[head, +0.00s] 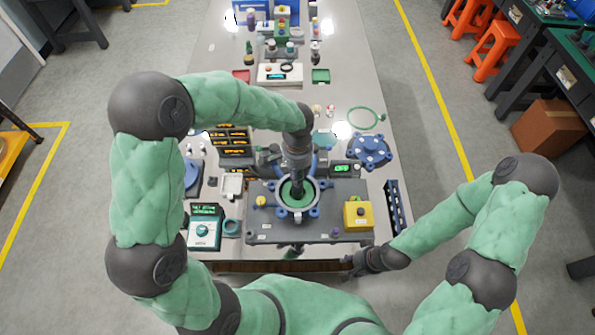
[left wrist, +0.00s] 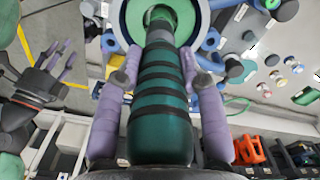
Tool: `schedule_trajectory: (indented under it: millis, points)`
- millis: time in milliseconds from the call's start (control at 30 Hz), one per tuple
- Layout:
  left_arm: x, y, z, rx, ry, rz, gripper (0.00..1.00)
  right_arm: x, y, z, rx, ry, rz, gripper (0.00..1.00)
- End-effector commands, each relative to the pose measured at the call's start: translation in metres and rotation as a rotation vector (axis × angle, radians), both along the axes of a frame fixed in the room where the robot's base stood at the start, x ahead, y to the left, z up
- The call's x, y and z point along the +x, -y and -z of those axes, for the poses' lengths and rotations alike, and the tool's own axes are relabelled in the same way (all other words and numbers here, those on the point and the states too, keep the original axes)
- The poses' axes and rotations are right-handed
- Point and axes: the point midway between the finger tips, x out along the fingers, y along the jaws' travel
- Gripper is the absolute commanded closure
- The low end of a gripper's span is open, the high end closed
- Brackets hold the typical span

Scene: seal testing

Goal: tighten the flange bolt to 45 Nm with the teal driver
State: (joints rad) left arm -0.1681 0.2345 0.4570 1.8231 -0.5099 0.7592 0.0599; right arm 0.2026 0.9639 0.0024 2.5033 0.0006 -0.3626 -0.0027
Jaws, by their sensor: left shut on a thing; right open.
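My left gripper (head: 297,178) is over the middle of the bench, above the round flange fixture (head: 281,204) with blue clamps around it. In the left wrist view its two lilac fingers (left wrist: 160,85) are shut on the teal driver (left wrist: 160,130), which has dark bands. The driver points into the ring (left wrist: 203,18) of the fixture. Its tip and the flange bolt are hidden, so I cannot tell if they touch. My right gripper (head: 358,266) is open and empty at the bench's front edge, right of the fixture; it also shows in the left wrist view (left wrist: 62,62).
A yellow box with a dark button (head: 358,215) stands right of the ring on the grey base plate. A teal-dial unit with a display (head: 204,230) stands at left. A blue bolted cover (head: 370,150) lies behind at right, near a green loop (head: 367,118). A dark rack (head: 398,207) stands at the right edge.

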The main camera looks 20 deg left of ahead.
Motion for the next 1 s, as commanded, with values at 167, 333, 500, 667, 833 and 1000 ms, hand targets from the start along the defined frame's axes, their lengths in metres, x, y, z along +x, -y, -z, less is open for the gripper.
schedule_trajectory:
  millis: [167,333,500,667,833,1000]
  points:
    - [0.001,0.000,-0.014,-0.001,0.003,0.000,1.00,0.000,0.000,-0.010,0.000,0.000,0.000,0.56]
    - [0.001,0.000,-0.024,-0.001,0.003,0.000,1.00,0.000,0.000,-0.017,0.000,0.000,0.000,0.56]
    - [0.001,0.000,-0.033,-0.001,0.004,-0.001,1.00,0.000,0.000,-0.024,0.000,0.000,0.000,0.56]
    - [0.001,0.000,-0.042,-0.001,0.004,-0.001,1.00,0.000,0.000,-0.030,0.000,0.000,0.000,0.56]
    - [0.001,0.000,-0.045,-0.001,0.003,-0.001,1.00,0.000,0.000,-0.032,0.000,0.000,0.000,0.56]
    - [0.001,0.000,-0.045,-0.001,0.003,-0.001,1.00,0.000,0.000,-0.032,0.000,0.000,0.000,0.56]
